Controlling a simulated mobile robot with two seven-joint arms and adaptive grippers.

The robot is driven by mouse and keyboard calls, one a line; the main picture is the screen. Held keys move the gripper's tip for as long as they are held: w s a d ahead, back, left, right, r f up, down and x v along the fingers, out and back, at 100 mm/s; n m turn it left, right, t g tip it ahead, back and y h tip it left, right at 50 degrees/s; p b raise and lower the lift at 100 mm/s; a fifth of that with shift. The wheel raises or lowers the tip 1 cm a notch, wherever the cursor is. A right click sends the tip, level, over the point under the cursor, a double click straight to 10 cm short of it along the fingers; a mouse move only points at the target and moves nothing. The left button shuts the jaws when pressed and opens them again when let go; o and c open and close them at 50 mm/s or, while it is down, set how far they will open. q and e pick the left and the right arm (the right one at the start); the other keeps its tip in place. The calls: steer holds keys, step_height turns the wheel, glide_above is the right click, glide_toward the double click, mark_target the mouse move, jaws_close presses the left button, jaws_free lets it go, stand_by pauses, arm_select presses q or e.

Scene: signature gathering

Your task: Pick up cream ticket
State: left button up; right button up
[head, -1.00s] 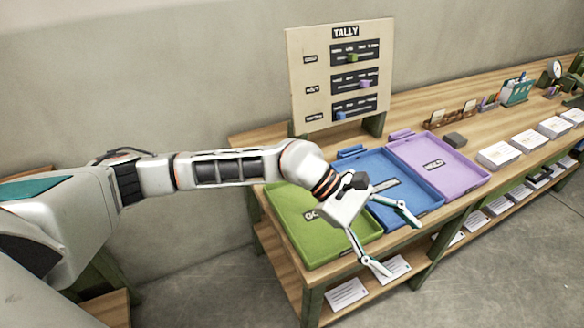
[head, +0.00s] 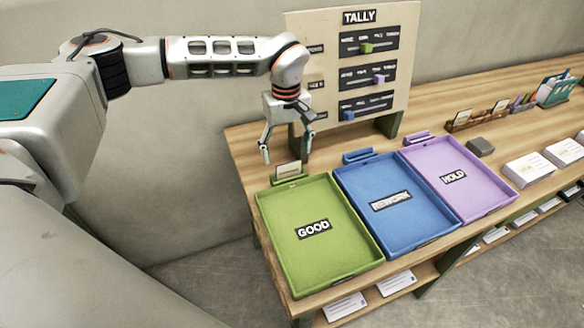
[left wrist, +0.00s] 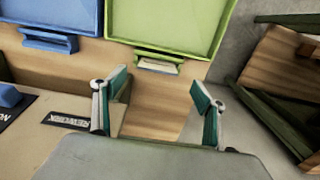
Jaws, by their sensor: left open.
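A small cream ticket (head: 288,168) stands in the green holder (head: 290,180) at the back edge of the green GOOD tray (head: 348,258). The ticket also shows in the left wrist view (left wrist: 157,66), just beyond the fingertips. My left gripper (head: 286,153) points down above and slightly behind the ticket. Its two fingers are spread wide with nothing between them, and in the left wrist view the open fingers (left wrist: 160,85) lie on either side of the ticket's line. My right gripper is not in view.
The TALLY board (head: 300,30) stands close behind my left gripper. The blue REWORK tray (head: 428,230) and purple HOLD tray (head: 480,200) lie right of the green tray, with empty holders. A wooden card rack (head: 478,119) and paper stacks (head: 530,168) stand farther right.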

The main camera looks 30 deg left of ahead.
mark_target(289, 165)
arm_select(q)
steer(key=shift+s+d+f, duration=0.1)
steer(key=shift+s+f, duration=0.05)
steer(key=shift+f, duration=0.7)
steer(key=shift+w+f+p, duration=0.15)
steer(key=shift+w+f, duration=0.05)
steer(key=shift+f, duration=0.9)
steer(key=shift+w+f+p, duration=0.15)
steer(key=shift+f, duration=0.9)
steer(key=c, duration=1)
